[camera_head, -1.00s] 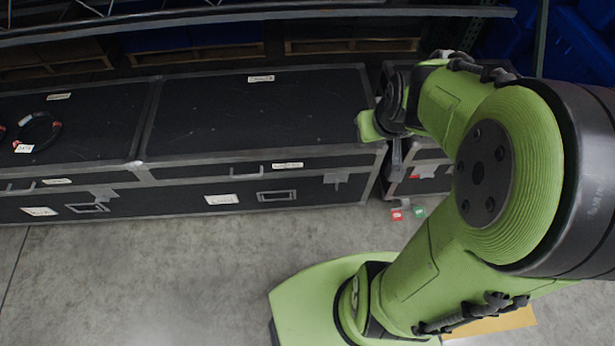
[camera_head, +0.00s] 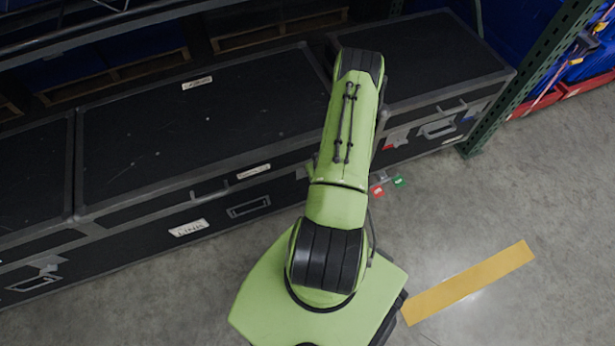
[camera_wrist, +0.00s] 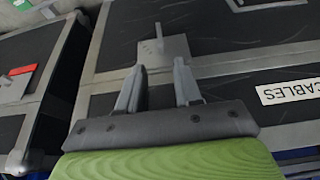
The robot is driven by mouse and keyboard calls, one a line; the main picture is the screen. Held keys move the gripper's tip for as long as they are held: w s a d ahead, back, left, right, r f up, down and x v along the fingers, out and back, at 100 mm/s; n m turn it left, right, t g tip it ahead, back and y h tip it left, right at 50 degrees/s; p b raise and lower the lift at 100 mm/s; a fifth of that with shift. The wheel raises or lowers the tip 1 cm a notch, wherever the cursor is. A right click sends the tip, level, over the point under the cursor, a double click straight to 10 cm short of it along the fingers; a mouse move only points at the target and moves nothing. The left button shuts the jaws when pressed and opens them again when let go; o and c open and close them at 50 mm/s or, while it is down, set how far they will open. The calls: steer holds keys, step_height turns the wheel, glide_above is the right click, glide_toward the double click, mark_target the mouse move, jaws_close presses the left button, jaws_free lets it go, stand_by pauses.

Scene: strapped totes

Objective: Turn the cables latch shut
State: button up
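The cables case (camera_head: 205,118) is the long black case with grey edging in the middle of the head view. Its CABLES label (camera_wrist: 289,91) reads upside down in the wrist view. The cables latch (camera_wrist: 163,47) is a grey metal plate with a small raised piece, just beyond my fingertips in the wrist view. My gripper (camera_wrist: 157,70) is open and empty. Its two fingers point at the latch plate, one toward each side; I cannot tell whether they touch it. In the head view my arm hides the gripper and most of the latch. The latch's exact turn is unclear.
Another black case (camera_head: 425,55) stands close on the right, with a red-marked latch (camera_wrist: 17,84). A green rack post (camera_head: 530,85) rises beyond it. Red (camera_head: 376,191) and green (camera_head: 399,182) tags show beside the cases. The floor (camera_head: 480,215) at right is clear.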

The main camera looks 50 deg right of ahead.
steer(key=b+x, duration=0.3)
steer(key=x, duration=0.8)
steer(key=shift+f+b, duration=0.15)
steer(key=shift+b, duration=0.25)
jaws_close()
